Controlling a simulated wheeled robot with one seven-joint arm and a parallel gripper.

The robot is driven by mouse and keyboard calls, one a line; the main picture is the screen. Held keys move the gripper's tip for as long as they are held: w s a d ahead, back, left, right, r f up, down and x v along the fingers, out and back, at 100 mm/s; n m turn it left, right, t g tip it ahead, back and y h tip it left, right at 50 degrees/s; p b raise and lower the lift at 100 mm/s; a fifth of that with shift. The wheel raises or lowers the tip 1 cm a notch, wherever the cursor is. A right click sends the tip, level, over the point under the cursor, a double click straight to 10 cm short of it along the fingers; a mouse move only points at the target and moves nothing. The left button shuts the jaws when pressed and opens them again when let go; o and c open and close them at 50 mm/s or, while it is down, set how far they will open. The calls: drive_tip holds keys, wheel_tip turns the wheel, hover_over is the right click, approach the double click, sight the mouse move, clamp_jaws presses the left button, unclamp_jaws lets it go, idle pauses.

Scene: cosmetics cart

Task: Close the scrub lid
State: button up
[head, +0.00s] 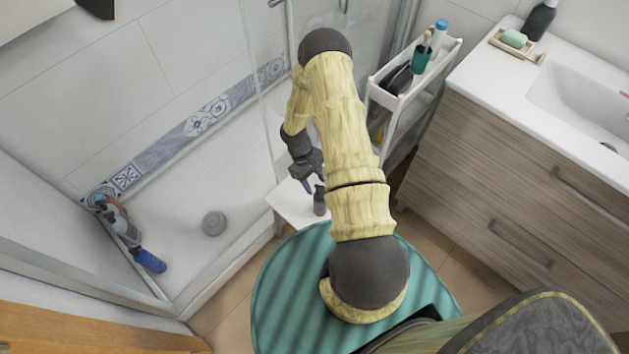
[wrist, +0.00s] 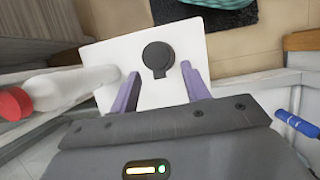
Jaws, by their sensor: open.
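A small dark grey scrub container (head: 319,201) stands on a white stool (head: 287,207), partly beside my arm in the head view. In the wrist view its round dark top (wrist: 157,56) has a short tab pointing toward my gripper, on the white stool surface (wrist: 110,55). I cannot tell how far the lid is open. My gripper (head: 306,186) is just left of the container in the head view. In the wrist view my gripper (wrist: 160,70) has its purple fingers apart and empty, with the container showing between and beyond them. Contact is not visible.
A white shelf cart (head: 405,100) with bottles stands behind, beside the wooden sink cabinet (head: 500,170). The glass shower screen (head: 270,90) is close to my arm. A teal round mat (head: 285,290) lies below. A white bottle with a red cap (wrist: 70,88) shows at left in the wrist view.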

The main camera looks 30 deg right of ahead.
drive_tip(key=c, duration=0.9)
drive_tip(key=shift+f, duration=0.1)
drive_tip(key=shift+w+f+g+b, duration=0.25)
drive_tip(key=shift+f+g+b, duration=0.25)
drive_tip(key=shift+b, duration=0.4)
drive_tip(key=shift+c, duration=0.3)
drive_tip(key=shift+a+r+g+h+b, duration=0.15)
drive_tip(key=shift+g+h+b, duration=0.15)
drive_tip(key=shift+g+b, duration=0.15)
